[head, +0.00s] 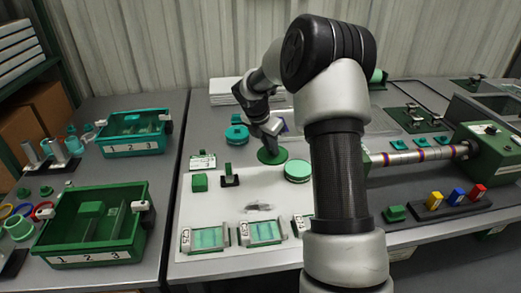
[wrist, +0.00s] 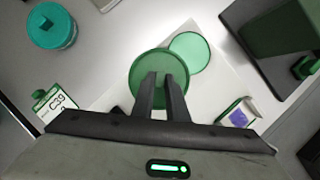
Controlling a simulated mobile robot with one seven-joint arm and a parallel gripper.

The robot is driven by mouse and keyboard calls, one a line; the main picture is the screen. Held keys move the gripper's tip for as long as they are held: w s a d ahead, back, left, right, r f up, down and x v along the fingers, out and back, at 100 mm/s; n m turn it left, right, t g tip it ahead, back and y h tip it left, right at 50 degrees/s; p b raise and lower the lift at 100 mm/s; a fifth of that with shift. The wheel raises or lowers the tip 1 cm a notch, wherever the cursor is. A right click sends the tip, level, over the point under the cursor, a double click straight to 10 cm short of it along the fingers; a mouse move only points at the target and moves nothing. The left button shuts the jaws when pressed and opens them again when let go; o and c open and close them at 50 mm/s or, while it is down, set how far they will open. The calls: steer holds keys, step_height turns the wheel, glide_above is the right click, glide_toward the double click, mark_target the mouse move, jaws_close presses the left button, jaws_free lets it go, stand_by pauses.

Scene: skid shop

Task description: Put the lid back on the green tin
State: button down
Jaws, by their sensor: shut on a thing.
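My gripper (wrist: 160,82) is shut on the green lid (wrist: 143,65), a dark green round disc held near its middle. In the head view the lid (head: 272,158) is below my gripper (head: 268,143), to the left of and slightly behind the green tin (head: 297,171). The tin is round and low with a paler green top. In the wrist view the lid covers a small part of the tin's (wrist: 189,53) edge. The lid looks roughly level; I cannot tell its height above the white mat. The part of the lid between the fingers is hidden.
A teal lidded tin (head: 237,135) stands behind left, also in the wrist view (wrist: 51,25). A green block (head: 200,183) and labelled frames (head: 262,232) lie on the white mat (head: 215,215). A machine with a striped shaft (head: 420,154) stands right.

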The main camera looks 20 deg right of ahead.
steer(key=s+d+m+p, duration=0.2)
steer(key=d+p, duration=0.2)
steer(key=d, duration=0.5)
steer(key=shift+g, duration=0.4)
step_height(320, 180, down, 4)
steer(key=b, duration=0.5)
steer(key=shift+d+f, duration=0.1)
steer(key=shift+f+b, duration=0.3)
steer(key=shift+f, duration=0.55)
steer(key=shift+p, duration=0.6)
steer(key=shift+f+p, duration=0.15)
steer(key=shift+p, duration=0.35)
stand_by(1.0)
steer(key=c, duration=1.2)
jaws_free()
